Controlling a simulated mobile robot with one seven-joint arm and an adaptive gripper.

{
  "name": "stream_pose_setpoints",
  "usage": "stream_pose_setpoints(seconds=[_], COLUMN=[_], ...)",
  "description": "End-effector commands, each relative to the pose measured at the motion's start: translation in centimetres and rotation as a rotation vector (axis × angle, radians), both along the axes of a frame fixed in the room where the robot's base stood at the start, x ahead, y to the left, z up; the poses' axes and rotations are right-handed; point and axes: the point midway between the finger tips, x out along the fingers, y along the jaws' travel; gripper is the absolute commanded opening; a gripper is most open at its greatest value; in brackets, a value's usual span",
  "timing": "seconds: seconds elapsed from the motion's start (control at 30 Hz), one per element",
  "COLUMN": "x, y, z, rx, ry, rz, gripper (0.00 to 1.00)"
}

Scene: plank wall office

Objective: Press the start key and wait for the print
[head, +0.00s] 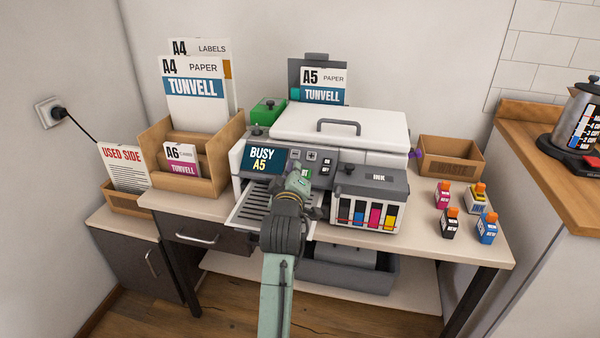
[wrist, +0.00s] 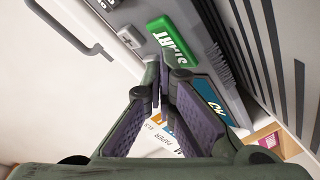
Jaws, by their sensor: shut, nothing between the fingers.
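The printer (head: 340,127) stands on the desk, with its lid shut. Its screen (head: 262,158) reads "BUSY A5". The green start key (wrist: 172,42) shows in the wrist view, just beyond my fingertips; in the head view my gripper mostly covers it. My gripper (head: 299,181) is shut and empty in front of the control panel. In the wrist view my gripper (wrist: 158,78) has its fingertips together close to the key; I cannot tell whether they touch it. The output tray (head: 247,212) sticks out below the panel, and the part of it that shows has no sheet on it.
The ink unit (head: 372,181) stands right of my gripper. Several ink bottles (head: 443,193) and a waste box (head: 451,160) are further right. A wooden paper holder (head: 222,163) stands left of the printer. An A5 pack (head: 323,85) is behind it.

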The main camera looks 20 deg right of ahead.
Motion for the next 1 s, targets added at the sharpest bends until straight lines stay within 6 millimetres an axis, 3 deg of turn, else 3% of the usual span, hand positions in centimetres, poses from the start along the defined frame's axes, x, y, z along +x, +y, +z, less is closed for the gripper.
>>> stream_pose_setpoints(seconds=[1.0], x=[-0.9], y=[0.6], z=[1.2], rx=[0.001], ry=[0.001], rz=[0.000], gripper=[0.00])
